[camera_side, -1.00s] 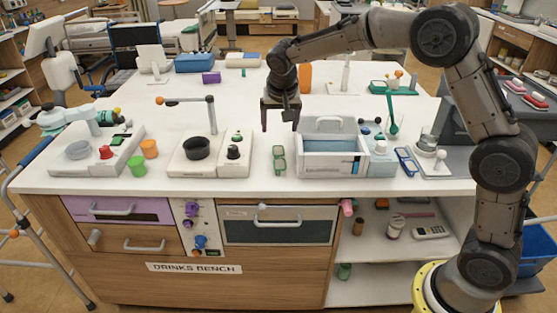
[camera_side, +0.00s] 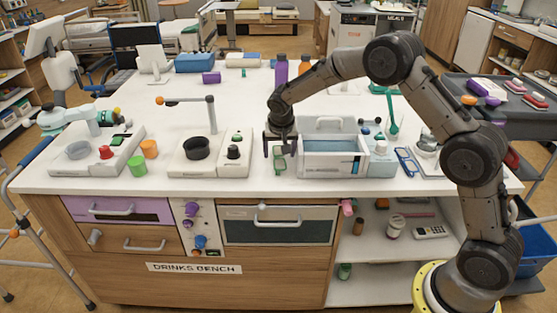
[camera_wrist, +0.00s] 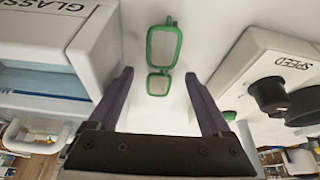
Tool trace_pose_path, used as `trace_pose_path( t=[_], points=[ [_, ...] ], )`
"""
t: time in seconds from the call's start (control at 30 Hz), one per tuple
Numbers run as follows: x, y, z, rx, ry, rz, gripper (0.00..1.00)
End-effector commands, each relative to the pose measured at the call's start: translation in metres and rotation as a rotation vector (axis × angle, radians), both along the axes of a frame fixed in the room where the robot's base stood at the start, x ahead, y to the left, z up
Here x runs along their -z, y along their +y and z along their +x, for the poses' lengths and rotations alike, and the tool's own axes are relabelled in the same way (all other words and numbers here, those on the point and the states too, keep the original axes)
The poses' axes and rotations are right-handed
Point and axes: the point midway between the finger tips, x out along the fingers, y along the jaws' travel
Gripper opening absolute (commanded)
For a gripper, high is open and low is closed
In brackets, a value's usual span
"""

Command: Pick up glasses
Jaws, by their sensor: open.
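The green-framed glasses (camera_side: 280,164) lie on the white bench top, just left of the white case with a handle (camera_side: 333,171). In the wrist view the glasses (camera_wrist: 160,69) lie lengthwise ahead of my gripper, roughly centred between its fingers. My gripper (camera_side: 279,151) points down and is open and empty, close over the glasses. In the wrist view its two dark fingers (camera_wrist: 158,76) are spread apart, one toward each side of the glasses. I cannot tell the exact height left above the bench. Blue-framed glasses (camera_side: 407,162) lie right of the case.
The case (camera_wrist: 95,45), partly lettered "GLASS", stands close to one finger. A white appliance with a "SPEED" dial (camera_wrist: 270,75) stands close to the other; it also shows in the side view (camera_side: 236,167). Purple and orange bottles (camera_side: 281,72) stand behind my gripper.

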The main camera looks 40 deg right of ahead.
Motion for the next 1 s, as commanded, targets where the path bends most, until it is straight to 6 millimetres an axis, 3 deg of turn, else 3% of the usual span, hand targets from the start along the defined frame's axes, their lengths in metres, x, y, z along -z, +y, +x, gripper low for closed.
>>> trace_pose_path(
  t=[0.13,0.4,0.87,1.0],
  points=[
    [0.0137,-0.0034,0.0046,-0.001,0.000,-0.001,0.82],
    [0.0158,-0.0039,0.0052,0.000,-0.001,0.000,0.82],
    [0.0155,-0.0037,0.0051,0.000,-0.001,0.000,0.00],
    [0.0152,-0.0037,0.0051,0.000,-0.001,0.000,0.00]
  ],
)
